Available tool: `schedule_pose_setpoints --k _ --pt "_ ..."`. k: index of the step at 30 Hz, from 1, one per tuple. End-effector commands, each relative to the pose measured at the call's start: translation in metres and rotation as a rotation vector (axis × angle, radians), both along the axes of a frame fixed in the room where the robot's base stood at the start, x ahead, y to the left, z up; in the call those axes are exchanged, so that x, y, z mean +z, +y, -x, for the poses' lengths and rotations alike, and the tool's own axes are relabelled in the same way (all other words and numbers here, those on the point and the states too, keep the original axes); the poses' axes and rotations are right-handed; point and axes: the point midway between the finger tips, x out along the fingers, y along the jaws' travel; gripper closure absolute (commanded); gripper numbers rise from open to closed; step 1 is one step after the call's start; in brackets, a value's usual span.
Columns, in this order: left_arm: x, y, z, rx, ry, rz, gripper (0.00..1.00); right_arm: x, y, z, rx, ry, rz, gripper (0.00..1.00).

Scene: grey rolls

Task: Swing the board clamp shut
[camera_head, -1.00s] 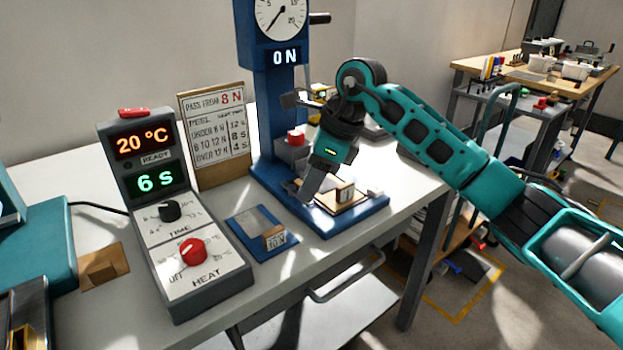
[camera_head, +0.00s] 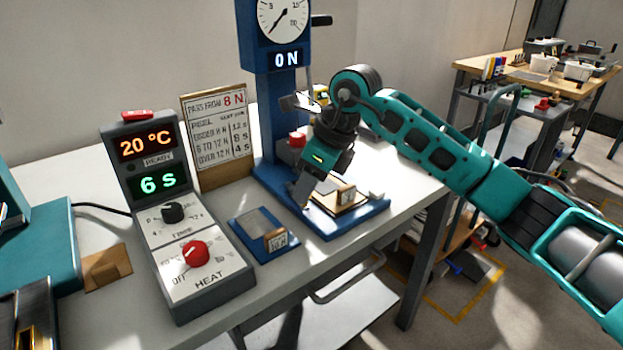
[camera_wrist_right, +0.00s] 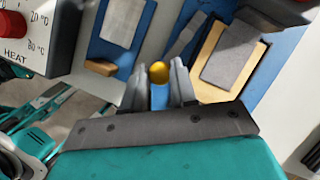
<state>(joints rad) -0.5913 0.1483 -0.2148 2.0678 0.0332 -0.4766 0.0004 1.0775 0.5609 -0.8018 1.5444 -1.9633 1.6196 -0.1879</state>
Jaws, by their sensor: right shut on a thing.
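My right gripper (camera_head: 303,197) reaches down over the blue base (camera_head: 345,226) of the test stand. In the right wrist view its two fingers (camera_wrist_right: 160,85) are shut on a yellow ball knob (camera_wrist_right: 159,72). A grey bar (camera_wrist_right: 187,36) of the board clamp shows just beyond the fingers, beside the board. Whether the bar joins the knob is hard to tell. The wooden board (camera_wrist_right: 208,62) with a grey sheet (camera_wrist_right: 232,55) on it lies to the right of the gripper. In the head view the gripper hides the knob and part of the board (camera_head: 352,205).
A blue plate (camera_head: 245,239) with a small tag lies left of the stand. The heat control box (camera_head: 183,225) stands further left, reading 20 °C and 6 s. A wooden sign (camera_head: 218,135) stands behind. The stand's blue column (camera_head: 278,115) rises behind my gripper; its display reads 0 N.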

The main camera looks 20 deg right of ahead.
Motion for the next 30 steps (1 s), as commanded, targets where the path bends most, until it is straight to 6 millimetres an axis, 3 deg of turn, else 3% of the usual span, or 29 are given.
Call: schedule_pose_setpoints --k 12,30 --pt "0.01 0.0 0.0 0.0 -0.001 0.0 1.0 0.001 0.023 0.001 -0.384 -0.003 0.001 1.0" --pt "0.005 0.001 0.0 -0.003 -0.001 -0.004 1.0 0.001 0.05 -0.013 -0.916 -0.003 0.0 1.0"
